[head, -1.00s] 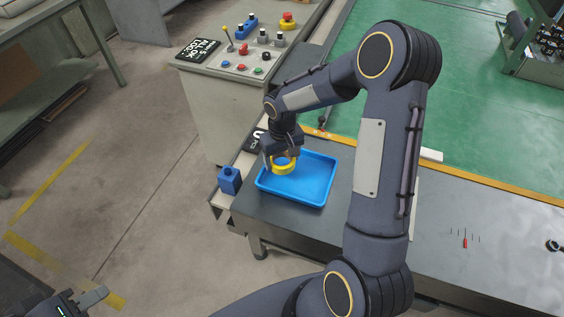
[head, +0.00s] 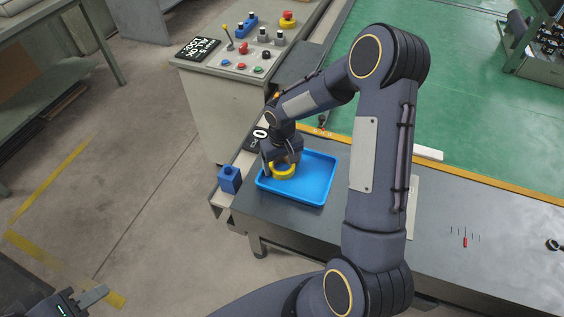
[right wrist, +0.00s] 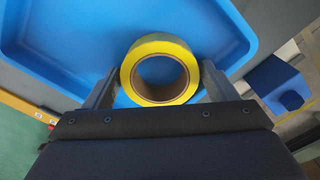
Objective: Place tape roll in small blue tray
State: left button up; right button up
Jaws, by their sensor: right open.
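The yellow tape roll (head: 285,173) with its brown core lies in the small blue tray (head: 314,184), near the tray's left end. In the right wrist view the tape roll (right wrist: 160,44) shows its round face, with blue tray floor (right wrist: 75,35) around it. My right gripper (head: 281,160) is low over the tray. Its jaws (right wrist: 160,82) are open, with one finger on each side of the roll; whether they touch it I cannot tell. My left gripper (head: 92,298) is only partly in view at the lower left, away from the tray, and its opening is unclear.
A red screwdriver-like tool (head: 465,242) lies at the right. The bench between is mostly clear.

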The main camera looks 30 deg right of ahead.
notch_tip(320, 180, up, 12)
jog(key=s+a+r+t+y, duration=0.1)
jog(key=s+r+t, duration=0.1)
jog(key=s+r, duration=0.75)
jog(key=s+a+t+y, duration=0.2)
jog(key=s+a, duration=0.3)
jog(key=s, duration=0.8)
jog(key=shift+s+a+f+m+t+y+b, duration=0.2)
jog(key=shift+s+f+m+t+y+b, duration=0.2)
jog(key=shift+t, duration=0.4)
